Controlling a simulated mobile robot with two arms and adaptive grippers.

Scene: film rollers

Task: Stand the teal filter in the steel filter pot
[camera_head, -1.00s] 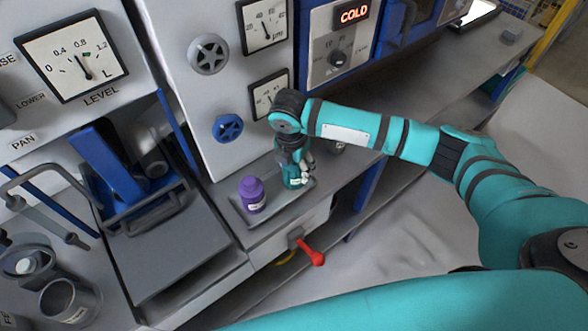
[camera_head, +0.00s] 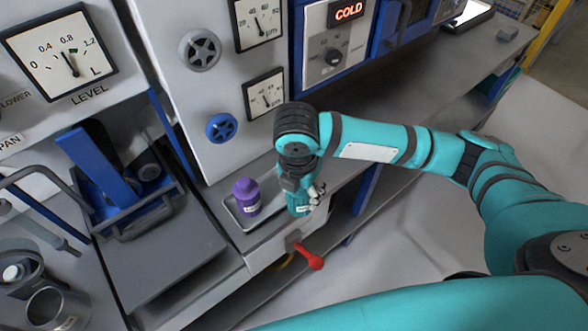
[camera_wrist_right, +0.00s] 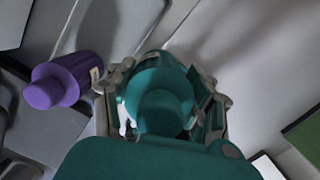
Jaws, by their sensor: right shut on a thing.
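The teal filter (camera_head: 296,208) is a small bottle-shaped piece with a pale label, held in my right gripper (camera_head: 305,192). In the wrist view the fingers of the right gripper (camera_wrist_right: 166,100) close on both sides of the teal filter (camera_wrist_right: 160,92). It is at the right end of the grey tray (camera_head: 236,222), near the counter's front edge; a gap below it is hard to judge. An open steel cylinder (camera_head: 62,312), which looks like the filter pot, stands at the lower left, far from the gripper. My left gripper is out of view.
A purple filter (camera_head: 246,198) stands upright on the tray, left of my gripper; the wrist view shows it too (camera_wrist_right: 62,80). A red-handled lever (camera_head: 313,262) sticks out below the counter edge. A blue press with a grey bar (camera_head: 150,215) stands between tray and cylinder.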

